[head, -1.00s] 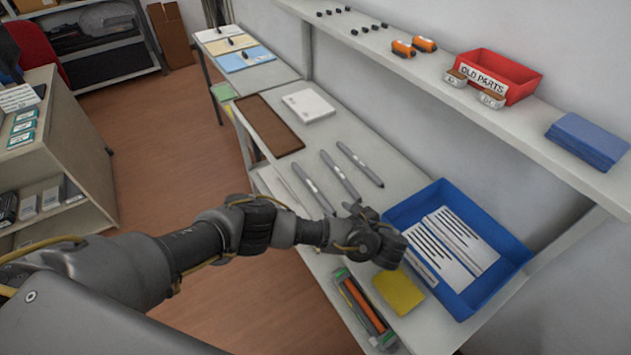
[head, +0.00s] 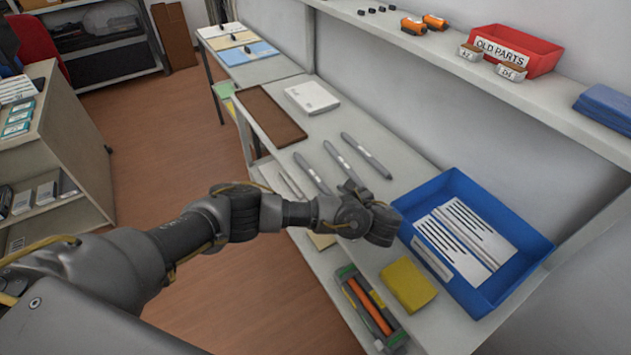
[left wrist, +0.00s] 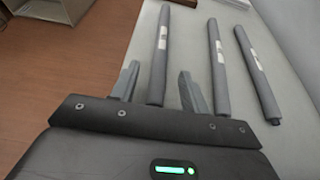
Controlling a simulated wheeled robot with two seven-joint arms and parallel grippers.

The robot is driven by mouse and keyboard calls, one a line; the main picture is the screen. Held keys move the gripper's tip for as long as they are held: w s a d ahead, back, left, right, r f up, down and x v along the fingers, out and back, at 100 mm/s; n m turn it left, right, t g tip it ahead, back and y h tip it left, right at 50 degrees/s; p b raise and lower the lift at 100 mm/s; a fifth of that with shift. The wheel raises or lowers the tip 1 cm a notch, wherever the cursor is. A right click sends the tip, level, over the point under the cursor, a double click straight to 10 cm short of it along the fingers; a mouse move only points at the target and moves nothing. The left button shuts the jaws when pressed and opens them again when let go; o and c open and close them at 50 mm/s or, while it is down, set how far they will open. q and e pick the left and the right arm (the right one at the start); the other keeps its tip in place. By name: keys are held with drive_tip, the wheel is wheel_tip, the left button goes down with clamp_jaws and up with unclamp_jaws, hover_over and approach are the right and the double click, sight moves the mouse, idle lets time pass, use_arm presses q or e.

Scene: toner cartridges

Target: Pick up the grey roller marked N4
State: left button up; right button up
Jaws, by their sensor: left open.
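Three grey rollers with small pale labels lie side by side on the worktop: the left one (head: 312,173), the middle one (head: 338,161) and the right one (head: 366,155). The labels are too small to read, so I cannot tell which is N4. In the left wrist view the left roller (left wrist: 160,55) runs up between my open fingers, its near end hidden behind the gripper body. The middle roller (left wrist: 221,72) and right roller (left wrist: 258,75) lie to the right. My left gripper (head: 350,188) is open and empty at the rollers' near ends. My right gripper is out of view.
A blue tray (head: 532,256) with white cards and dark strips stands right of my gripper, with a yellow block (head: 408,285) beside it. A brown mat (head: 270,116) and white box (head: 312,97) lie beyond the rollers. A shelf (head: 450,80) overhangs the back.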

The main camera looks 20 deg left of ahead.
sight(327, 190)
use_arm(q)
drive_tip(key=shift+w+a+f+b, duration=0.6)
drive_tip(key=shift+a+f+b, duration=0.15)
drive_tip(key=shift+b, duration=0.45)
drive_tip(key=shift+w+a+r+p, duration=0.1)
drive_tip(key=shift+w+a+p, duration=0.3)
drive_tip(key=shift+a+p, duration=0.1)
drive_tip(key=shift+w+a+f, duration=0.2)
drive_tip(key=shift+w+a, duration=0.05)
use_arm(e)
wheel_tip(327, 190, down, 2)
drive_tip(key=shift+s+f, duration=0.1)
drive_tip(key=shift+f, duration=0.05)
use_arm(q)
drive_tip(key=shift+c, duration=0.4)
clamp_jaws()
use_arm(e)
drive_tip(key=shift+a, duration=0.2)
